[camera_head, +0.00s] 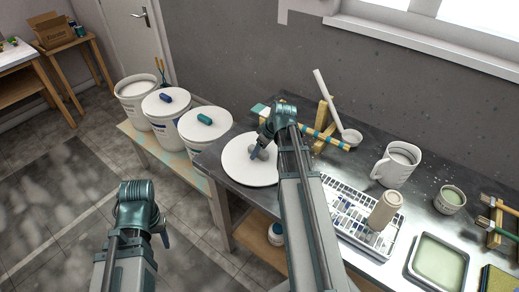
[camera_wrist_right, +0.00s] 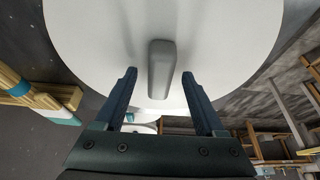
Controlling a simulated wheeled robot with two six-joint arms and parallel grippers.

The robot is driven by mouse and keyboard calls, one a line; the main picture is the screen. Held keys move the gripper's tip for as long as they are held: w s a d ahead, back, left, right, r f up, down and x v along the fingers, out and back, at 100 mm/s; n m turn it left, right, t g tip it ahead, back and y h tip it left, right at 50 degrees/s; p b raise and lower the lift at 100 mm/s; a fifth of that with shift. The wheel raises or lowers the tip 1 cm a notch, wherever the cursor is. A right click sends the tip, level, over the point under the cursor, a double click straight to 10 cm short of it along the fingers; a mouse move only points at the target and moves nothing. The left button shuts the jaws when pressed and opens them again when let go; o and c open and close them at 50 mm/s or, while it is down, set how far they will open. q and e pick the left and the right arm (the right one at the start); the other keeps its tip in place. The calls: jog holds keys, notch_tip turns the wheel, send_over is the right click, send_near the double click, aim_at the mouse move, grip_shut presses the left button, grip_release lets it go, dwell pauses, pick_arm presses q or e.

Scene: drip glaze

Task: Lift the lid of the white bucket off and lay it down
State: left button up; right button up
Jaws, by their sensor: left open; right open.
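A round white lid (camera_head: 240,172) with a grey handle lies at the left end of the dark worktable. My right gripper (camera_head: 259,153) is over this lid, with its jaws open. In the right wrist view, the lid (camera_wrist_right: 220,50) fills the top and its grey handle (camera_wrist_right: 160,70) stands between the two spread fingertips (camera_wrist_right: 159,77), with gaps on both sides. The leftmost white bucket (camera_head: 140,107) stands open, showing pale contents. My left gripper (camera_head: 163,236) is at the lower left, open and away from everything, its fingers partly hidden by its own wrist.
Two lidded buckets, one with a blue handle (camera_head: 167,98) and one with a teal handle (camera_head: 204,119), stand on a low wooden bench.

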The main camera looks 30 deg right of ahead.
jog(key=p+v, duration=1.2)
jog(key=v, duration=0.1)
jog(key=shift+s+r, duration=0.1)
jog(key=shift+s, duration=0.05)
jog(key=s+a+f+g+h, duration=0.1)
jog(key=s+a, duration=0.2)
jog(key=a, duration=0.8)
jog(key=s+a+g+h+b, duration=0.1)
jog(key=s+a, duration=0.3)
jog(key=a, duration=0.7)
jog(key=s+a+f+g+h, duration=0.1)
jog(key=s+a, duration=0.3)
jog(key=a, duration=0.6)
jog(key=shift+a+f+m+g, duration=0.3)
jog(key=shift+a+f+g, duration=0.1)
jog(key=shift+g, duration=0.2)
jog(key=shift+c, duration=0.2)
